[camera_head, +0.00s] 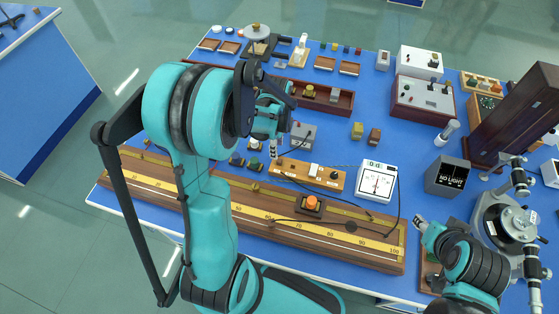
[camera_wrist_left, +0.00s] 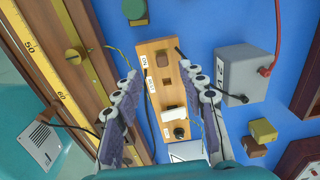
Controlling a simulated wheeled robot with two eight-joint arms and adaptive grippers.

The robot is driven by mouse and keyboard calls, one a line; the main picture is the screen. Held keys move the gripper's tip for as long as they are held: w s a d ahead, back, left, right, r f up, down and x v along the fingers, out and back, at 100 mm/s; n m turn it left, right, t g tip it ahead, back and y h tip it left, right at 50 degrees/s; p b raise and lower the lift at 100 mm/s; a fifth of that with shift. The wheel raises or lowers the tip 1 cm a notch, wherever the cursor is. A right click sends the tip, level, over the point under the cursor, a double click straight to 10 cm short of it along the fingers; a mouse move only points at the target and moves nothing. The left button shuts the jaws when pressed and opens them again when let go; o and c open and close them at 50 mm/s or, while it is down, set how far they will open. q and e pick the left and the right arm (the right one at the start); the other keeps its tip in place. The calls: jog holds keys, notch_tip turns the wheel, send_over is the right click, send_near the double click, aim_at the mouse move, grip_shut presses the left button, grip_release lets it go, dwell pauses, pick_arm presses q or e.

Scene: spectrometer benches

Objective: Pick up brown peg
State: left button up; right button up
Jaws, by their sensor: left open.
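The strip (camera_head: 324,180) lies mid-bench in the head view. My left gripper (camera_wrist_left: 158,82) is open and empty, its two fingers on either side of the strip and above it. In the head view the left gripper (camera_head: 275,140) is partly hidden by its own arm. A brown block (camera_head: 374,136) stands apart, beside a brass block (camera_head: 357,130). My right gripper (camera_head: 422,226) is at the lower right, its jaws unclear.
A long wooden scale rail (camera_head: 380,252) runs along the front edge. A white meter (camera_head: 377,183) stands right of the strip, with cables around it. A grey box (camera_head: 302,136) stands behind. A spectrometer (camera_head: 505,222) and dark box (camera_head: 446,176) crowd the right.

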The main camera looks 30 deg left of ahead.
aim_at(279, 160)
pick_arm(q)
notch_tip(279, 160, down, 3)
jog(key=shift+r+b, duration=0.1)
jog(key=shift+b, duration=0.4)
jog(key=f, duration=0.1)
jog(key=f+b, duration=0.1)
jog(key=f, duration=0.1)
jog(key=d+f+b, duration=0.1)
jog(key=f, duration=0.1)
jog(key=shift+w, duration=0.2)
jog(key=shift+c, duration=1.2)
jog(key=shift+a, duration=0.1)
grip_shut()
